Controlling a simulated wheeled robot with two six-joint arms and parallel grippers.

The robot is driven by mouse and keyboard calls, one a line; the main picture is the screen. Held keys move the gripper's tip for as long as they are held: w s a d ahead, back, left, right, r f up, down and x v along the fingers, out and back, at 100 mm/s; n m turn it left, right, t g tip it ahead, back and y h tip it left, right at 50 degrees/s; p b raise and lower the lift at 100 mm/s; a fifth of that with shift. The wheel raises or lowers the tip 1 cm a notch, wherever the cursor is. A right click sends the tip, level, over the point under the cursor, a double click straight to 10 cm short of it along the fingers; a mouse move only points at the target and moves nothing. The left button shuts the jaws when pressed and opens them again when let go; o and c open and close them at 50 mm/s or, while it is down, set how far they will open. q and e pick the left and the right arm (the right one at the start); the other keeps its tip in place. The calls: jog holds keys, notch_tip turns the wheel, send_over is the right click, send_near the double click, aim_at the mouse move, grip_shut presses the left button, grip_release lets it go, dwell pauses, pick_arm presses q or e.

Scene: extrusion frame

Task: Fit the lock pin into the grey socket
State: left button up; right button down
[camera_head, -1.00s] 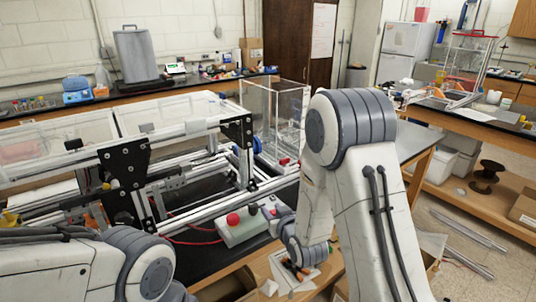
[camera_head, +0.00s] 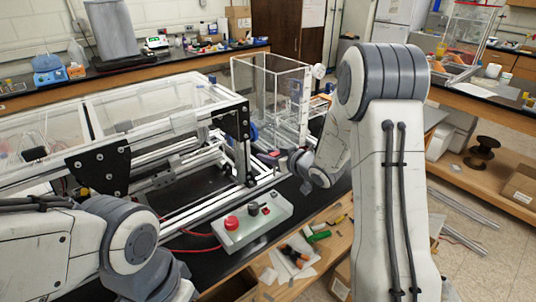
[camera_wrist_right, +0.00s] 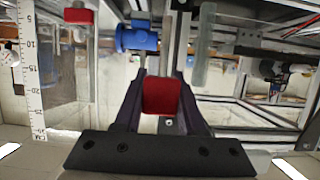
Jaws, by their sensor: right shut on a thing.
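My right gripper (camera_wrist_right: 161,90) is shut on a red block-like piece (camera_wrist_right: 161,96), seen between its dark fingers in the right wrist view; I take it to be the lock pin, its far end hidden. In the head view my right gripper (camera_head: 272,156) is small and partly hidden by its wrist, by the right end of the extrusion frame (camera_head: 222,118). A blue cylindrical part (camera_wrist_right: 137,38) lies ahead of the fingers, apart from the held piece. I cannot make out the grey socket for certain. My left arm shows at lower left, but its gripper does not.
A clear-walled box (camera_head: 272,92) stands behind the frame's right end. A control box (camera_head: 252,222) with a red button sits in front of the frame. Tools and papers (camera_head: 293,257) lie on the lower wooden surface. A red part (camera_wrist_right: 78,16) shows at upper left.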

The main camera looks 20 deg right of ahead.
jog(key=shift+s, duration=0.1)
jog(key=shift+f+b, duration=2.4)
jog(key=shift+f, duration=0.5)
jog(key=shift+f+b, duration=1)
jog(key=shift+f, duration=0.3)
jog(key=shift+c, duration=2.1)
grip_release()
jog(key=v, duration=1)
jog(key=shift+s+r+b, duration=0.15)
jog(key=shift+s+b, duration=0.1)
jog(key=shift+b, duration=0.15)
